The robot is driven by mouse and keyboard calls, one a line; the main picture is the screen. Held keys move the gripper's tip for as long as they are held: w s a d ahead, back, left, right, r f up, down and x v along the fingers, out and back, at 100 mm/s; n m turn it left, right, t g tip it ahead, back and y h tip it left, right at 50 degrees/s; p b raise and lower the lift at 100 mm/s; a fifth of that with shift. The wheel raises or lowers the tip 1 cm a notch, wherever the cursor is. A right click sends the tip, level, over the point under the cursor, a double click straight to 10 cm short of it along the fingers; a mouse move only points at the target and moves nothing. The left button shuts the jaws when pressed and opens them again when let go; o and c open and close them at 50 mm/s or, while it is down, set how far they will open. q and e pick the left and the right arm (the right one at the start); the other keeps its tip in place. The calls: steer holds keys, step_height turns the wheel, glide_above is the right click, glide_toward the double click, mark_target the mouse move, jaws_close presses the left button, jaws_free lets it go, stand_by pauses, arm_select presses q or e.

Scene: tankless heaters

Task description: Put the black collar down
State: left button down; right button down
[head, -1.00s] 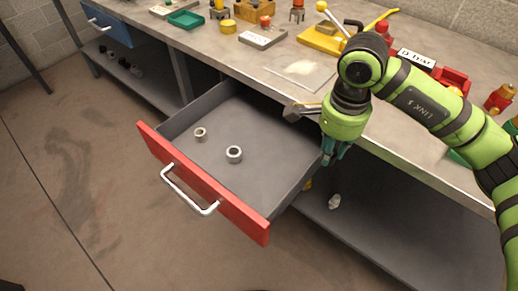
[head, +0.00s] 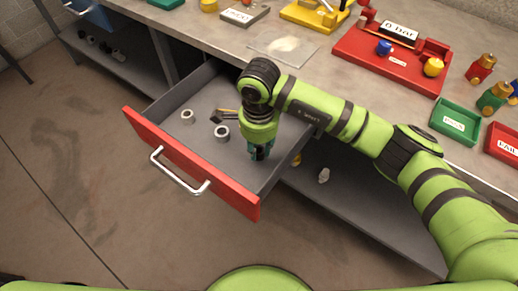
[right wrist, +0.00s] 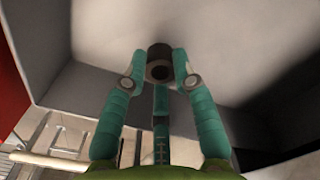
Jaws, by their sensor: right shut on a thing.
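My right gripper (head: 260,154) is inside the open drawer (head: 200,176), at its right part, pointing down. The right wrist view shows its teal fingers (right wrist: 160,68) shut on the black collar (right wrist: 158,50), a short dark ring with a round hole, held at the fingertips. The grey drawer floor lies beyond it; I cannot tell whether the collar touches it. My left gripper is not in view.
Two silver collars, one (head: 187,117) and another (head: 222,133), stand on the drawer floor left of my gripper. The red drawer front (head: 180,160) has a metal handle. The workbench above holds a red fixture (head: 385,70) and a green tray (head: 455,121).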

step_height(320, 180, down, 2)
steer(key=shift+f, duration=0.15)
steer(key=shift+f, duration=0.25)
steer(key=c, duration=1)
jaws_free()
steer(key=shift+r, duration=0.1)
